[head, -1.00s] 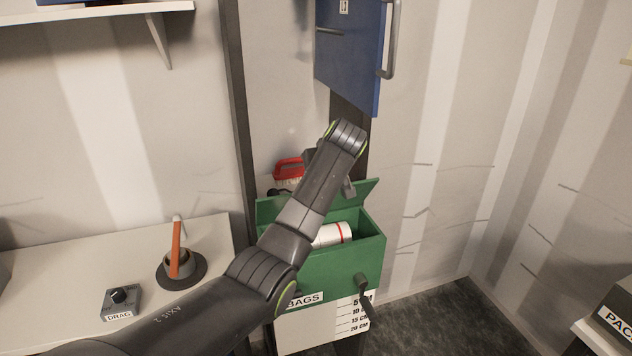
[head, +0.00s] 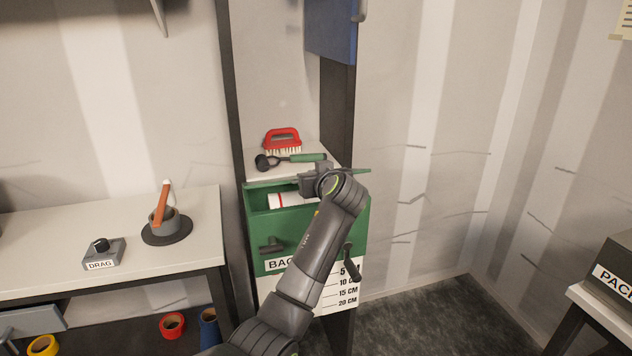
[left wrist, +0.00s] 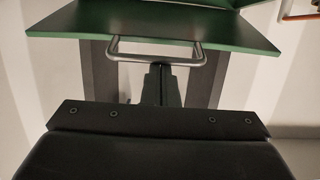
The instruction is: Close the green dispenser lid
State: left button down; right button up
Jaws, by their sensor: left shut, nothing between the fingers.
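The green dispenser (head: 345,212) labelled BAGS stands at the centre of the head view. Its top is open at the left, showing a white roll (head: 289,200) with a red stripe. Only a thin green edge of the lid (head: 357,170) shows right of my wrist; the rest is hidden, so its angle is hard to judge. A green panel (left wrist: 155,22), likely the lid, crosses the top of the left wrist view with a grey bar handle below it. My left gripper (head: 307,184) is shut and empty over the dispenser's opening; its fingers show below the panel (left wrist: 160,78). My right gripper is out of view.
A red brush (head: 283,139) and a green-handled black tool (head: 307,157) lie on the ledge behind the dispenser. A blue cabinet door (head: 331,28) hangs above. Left is a bench (head: 120,215) with a DRAG box. The floor at right is clear.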

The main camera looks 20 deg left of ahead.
pick_arm(q)
notch_tip(320, 180, down, 10)
jog(key=s+d+t+y+b, duration=0.1)
jog(key=s+t+b, duration=0.1)
jog(key=b, duration=1.1)
jog(key=shift+s+d+t+y, duration=0.15)
jog(key=shift+d+t+y, duration=0.1)
jog(key=shift+t+y, duration=0.15)
jog(key=shift+f, duration=0.1)
